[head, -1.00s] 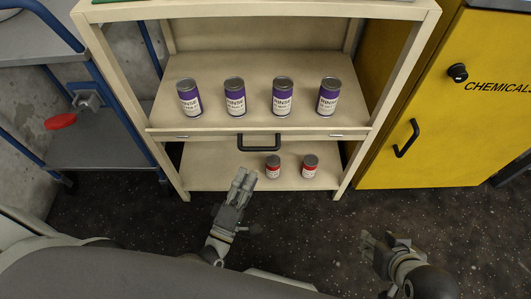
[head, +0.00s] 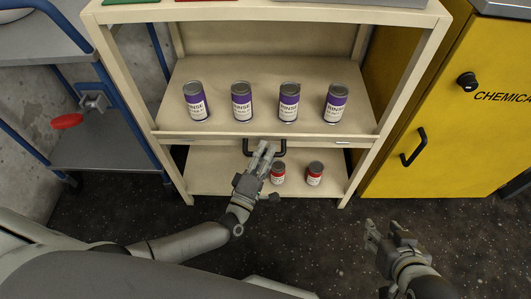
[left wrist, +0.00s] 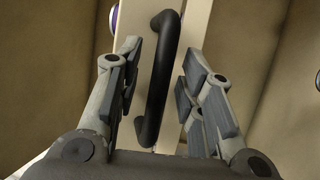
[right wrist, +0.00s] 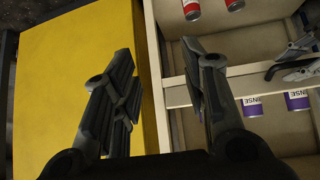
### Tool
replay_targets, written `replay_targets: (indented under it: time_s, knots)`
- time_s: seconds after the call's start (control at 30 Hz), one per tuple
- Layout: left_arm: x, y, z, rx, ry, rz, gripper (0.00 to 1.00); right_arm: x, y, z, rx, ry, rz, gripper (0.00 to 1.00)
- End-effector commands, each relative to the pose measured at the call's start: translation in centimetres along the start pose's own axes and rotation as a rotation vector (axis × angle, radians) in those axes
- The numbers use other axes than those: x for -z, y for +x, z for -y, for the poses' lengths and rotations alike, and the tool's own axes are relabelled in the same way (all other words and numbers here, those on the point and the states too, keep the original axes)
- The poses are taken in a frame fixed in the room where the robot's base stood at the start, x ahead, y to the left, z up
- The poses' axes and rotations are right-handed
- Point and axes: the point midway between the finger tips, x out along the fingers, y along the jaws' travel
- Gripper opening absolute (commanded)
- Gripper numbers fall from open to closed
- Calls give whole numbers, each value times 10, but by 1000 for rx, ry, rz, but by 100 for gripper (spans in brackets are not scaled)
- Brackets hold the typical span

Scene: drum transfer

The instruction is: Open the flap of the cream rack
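The cream rack (head: 440,22) stands ahead with a narrow flap (head: 200,139) along the front of its middle shelf. A black bar handle (head: 281,150) is on the flap. My left gripper (head: 264,150) is at the handle. In the left wrist view the handle (left wrist: 160,80) lies between the two open fingers (left wrist: 155,85), which are apart from it on both sides. My right gripper (head: 385,235) is open and empty, low in front of the yellow cabinet; its fingers (right wrist: 165,90) show apart in the right wrist view.
Several purple rinse cans (head: 241,103) stand on the middle shelf above the flap. Two red cans (head: 315,174) stand on the lower shelf, close to my left gripper. A yellow chemicals cabinet (head: 440,110) is at the right, a blue-framed cart (head: 110,120) at the left.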

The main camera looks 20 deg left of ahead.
Motion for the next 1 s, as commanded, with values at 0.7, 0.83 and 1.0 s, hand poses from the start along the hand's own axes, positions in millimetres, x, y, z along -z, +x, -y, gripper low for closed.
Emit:
replay_targets:
  time_s: [0.7, 0.83, 1.0]
  knots:
    - [0, -1, 2, -11, 4, -1, 0, 19, 4, 2, 5, -1, -93, 40]
    - [0, -1, 4, -25, 11, -2, 0, 40, 6, 5, 11, -3, -199, 40]
    - [0, -2, 6, -50, 21, -2, 0, 80, 2, 11, 24, -4, -397, 40]
